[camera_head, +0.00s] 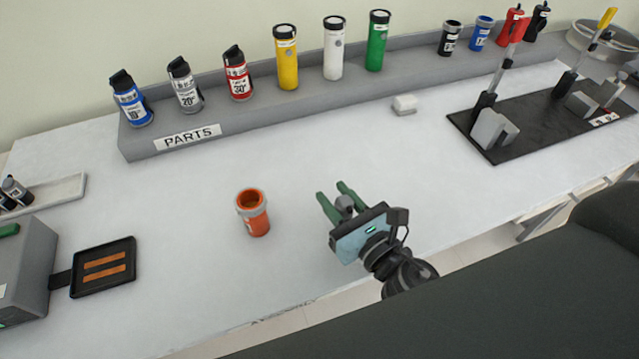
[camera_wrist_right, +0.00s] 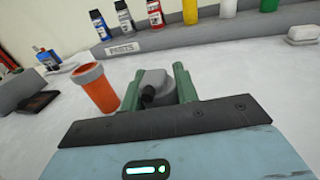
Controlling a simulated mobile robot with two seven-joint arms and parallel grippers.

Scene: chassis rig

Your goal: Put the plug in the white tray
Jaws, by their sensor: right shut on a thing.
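My right gripper (camera_head: 333,202) is above the middle of the white table, with its green fingers shut on a grey plug (camera_head: 346,203). In the right wrist view the plug (camera_wrist_right: 158,84) shows as a grey rounded body with a black stub, between the two fingers (camera_wrist_right: 159,86). The white tray (camera_head: 62,191) lies at the far left edge of the table, well left of the gripper, partly out of frame. It holds small dark and grey pieces at its left end. My left gripper is not in view.
An orange open cup (camera_head: 256,218) stands between the gripper and the tray side. A grey box (camera_head: 32,272) and black pad with orange strips (camera_head: 103,267) are at front left. A grey parts shelf (camera_head: 215,115) with several canisters runs along the back. A black fixture board (camera_head: 545,115) is right.

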